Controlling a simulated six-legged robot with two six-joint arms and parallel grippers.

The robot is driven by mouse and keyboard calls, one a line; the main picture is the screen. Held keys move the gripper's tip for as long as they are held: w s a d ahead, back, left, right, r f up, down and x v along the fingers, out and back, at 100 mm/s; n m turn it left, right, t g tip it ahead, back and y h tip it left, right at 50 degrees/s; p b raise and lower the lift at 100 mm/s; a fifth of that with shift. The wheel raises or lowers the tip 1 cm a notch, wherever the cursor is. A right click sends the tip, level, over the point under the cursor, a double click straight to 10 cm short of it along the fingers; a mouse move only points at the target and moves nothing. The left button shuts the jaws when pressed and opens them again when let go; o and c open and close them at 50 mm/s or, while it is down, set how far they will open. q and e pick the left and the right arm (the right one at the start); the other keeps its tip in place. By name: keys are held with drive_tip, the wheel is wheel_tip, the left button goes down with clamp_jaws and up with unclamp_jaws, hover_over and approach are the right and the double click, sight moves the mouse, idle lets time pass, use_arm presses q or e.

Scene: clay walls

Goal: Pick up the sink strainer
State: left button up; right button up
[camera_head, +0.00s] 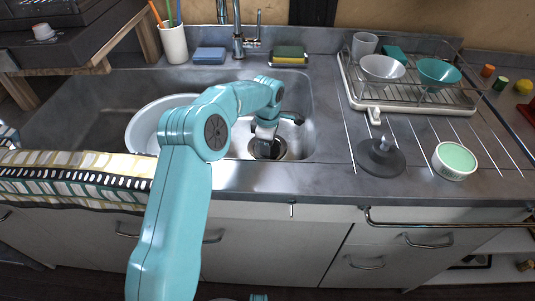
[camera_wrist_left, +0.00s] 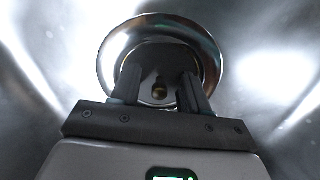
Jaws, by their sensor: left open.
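The sink strainer (camera_wrist_left: 207,57) sits at the bottom of the sink basin, a round shiny metal rim with a dark middle and a small brass-coloured knob (camera_wrist_left: 159,89). It also shows in the head view (camera_head: 283,149), partly hidden by my left gripper (camera_head: 265,147). My left arm reaches over the counter edge and down into the basin. In the left wrist view my left gripper (camera_wrist_left: 160,78) is open, its two dark fingers on either side of the knob. I cannot tell whether they touch it. My right gripper is not in view.
A white basin (camera_head: 142,128) stands in the sink left of my arm. The faucet (camera_head: 238,42) and a sponge (camera_head: 289,52) are behind. A dish rack (camera_head: 352,88), a dark round object with a handle (camera_head: 380,158) and a green-topped bowl (camera_head: 454,161) stand on the right.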

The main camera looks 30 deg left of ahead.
use_arm(q)
clamp_jaws()
drive_tip(key=shift+r, duration=0.15)
